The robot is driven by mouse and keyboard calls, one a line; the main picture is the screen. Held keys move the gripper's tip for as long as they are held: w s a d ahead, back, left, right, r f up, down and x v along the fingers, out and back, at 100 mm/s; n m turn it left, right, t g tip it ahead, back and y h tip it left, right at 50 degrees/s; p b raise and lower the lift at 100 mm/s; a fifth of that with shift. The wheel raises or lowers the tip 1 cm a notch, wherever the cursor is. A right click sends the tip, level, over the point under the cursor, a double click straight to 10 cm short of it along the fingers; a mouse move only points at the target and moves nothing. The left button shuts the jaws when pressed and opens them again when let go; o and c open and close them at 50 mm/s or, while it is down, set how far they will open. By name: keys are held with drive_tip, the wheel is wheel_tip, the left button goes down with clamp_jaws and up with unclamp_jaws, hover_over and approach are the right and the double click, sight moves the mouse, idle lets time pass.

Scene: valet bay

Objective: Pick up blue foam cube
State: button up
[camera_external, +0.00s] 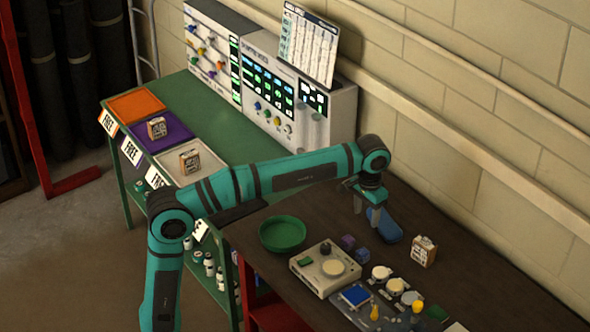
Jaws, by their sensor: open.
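My gripper (367,214) points down above the dark brown bench, with its two fingers apart and nothing seen between them. A blue elongated block (388,227) lies just right of and behind the fingers, and one finger partly covers it in this view. I cannot tell for sure which of these is the blue foam cube. No contact between fingers and objects is clear.
A green round dish (283,234) and a beige device (325,268) stand left of the cubes. A panel with a blue square (356,296) and several round knobs lie in front. A patterned box (423,251) stands right. The brown bench (480,262) is bare farther right.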

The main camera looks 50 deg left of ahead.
hover_over(363, 251)
drive_tip(key=f, duration=0.9)
drive_tip(key=shift+w+a+f, duration=0.25)
drive_tip(key=shift+a+f, duration=0.05)
drive_tip(key=shift+f, duration=0.05)
drive_tip(key=shift+s+d+f, duration=0.15)
drive_tip(key=shift+d+f, duration=0.05)
drive_tip(key=shift+f, duration=1.15)
drive_tip(key=shift+s+d+f, duration=0.15)
drive_tip(key=shift+f, duration=1.15)
drive_tip(key=c, duration=1)
drive_tip(key=shift+c, duration=0.2)
drive_tip(key=shift+r, duration=0.1)
